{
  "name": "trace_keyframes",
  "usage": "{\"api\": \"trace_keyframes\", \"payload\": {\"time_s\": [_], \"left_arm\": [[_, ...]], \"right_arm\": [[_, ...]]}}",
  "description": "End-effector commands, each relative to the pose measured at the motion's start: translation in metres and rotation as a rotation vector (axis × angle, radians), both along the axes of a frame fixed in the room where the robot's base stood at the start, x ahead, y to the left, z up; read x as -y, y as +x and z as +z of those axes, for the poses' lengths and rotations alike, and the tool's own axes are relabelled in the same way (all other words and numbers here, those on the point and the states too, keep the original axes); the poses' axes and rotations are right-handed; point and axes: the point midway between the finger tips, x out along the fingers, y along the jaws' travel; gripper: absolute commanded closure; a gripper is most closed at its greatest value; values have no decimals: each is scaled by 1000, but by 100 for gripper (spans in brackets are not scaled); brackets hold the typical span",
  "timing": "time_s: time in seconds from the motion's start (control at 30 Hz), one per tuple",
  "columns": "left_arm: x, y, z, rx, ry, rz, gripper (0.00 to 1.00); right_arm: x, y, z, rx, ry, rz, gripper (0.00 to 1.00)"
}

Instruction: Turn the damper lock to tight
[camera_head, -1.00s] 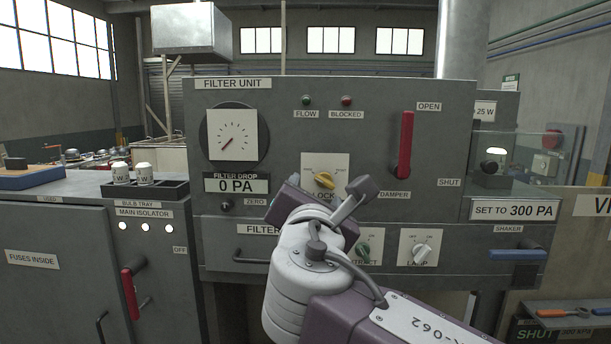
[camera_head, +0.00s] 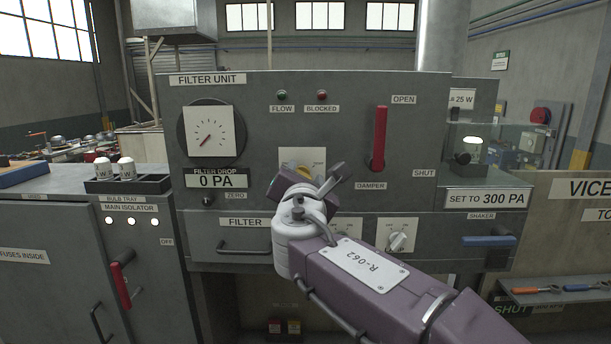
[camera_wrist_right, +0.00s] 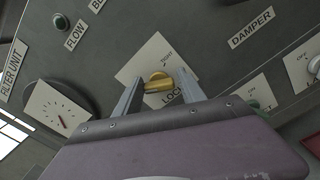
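The damper lock is a yellow knob (camera_wrist_right: 158,83) on a white plate labelled LOCK, in the upper middle of the right wrist view. In the head view, the top of the knob (camera_head: 296,168) shows above my right gripper, which hides the rest. My right gripper (camera_wrist_right: 159,77) is open, with one finger on each side of the knob and gaps between. I cannot tell whether the fingertips reach past the knob's front. The red damper lever (camera_head: 379,140) stands upright, by OPEN. My left gripper is not in view.
The filter unit panel (camera_head: 345,150) carries a round dial (camera_head: 211,132) and a display (camera_head: 214,181) reading 0 PA. A bulb tray (camera_head: 128,184) stands on the left cabinet.

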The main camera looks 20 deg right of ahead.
Motion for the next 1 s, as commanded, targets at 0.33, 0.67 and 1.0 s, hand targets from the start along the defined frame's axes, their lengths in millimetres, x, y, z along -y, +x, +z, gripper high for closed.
{"api": "trace_keyframes", "payload": {"time_s": [0.33, 0.67, 1.0], "left_arm": [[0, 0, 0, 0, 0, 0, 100], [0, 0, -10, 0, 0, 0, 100], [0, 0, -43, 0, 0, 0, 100]], "right_arm": [[0, 0, -3, -7, 1, -2, 99], [0, 0, -7, 6, 50, -2, 99], [1, 1, -12, 75, 294, -1, 99]]}}
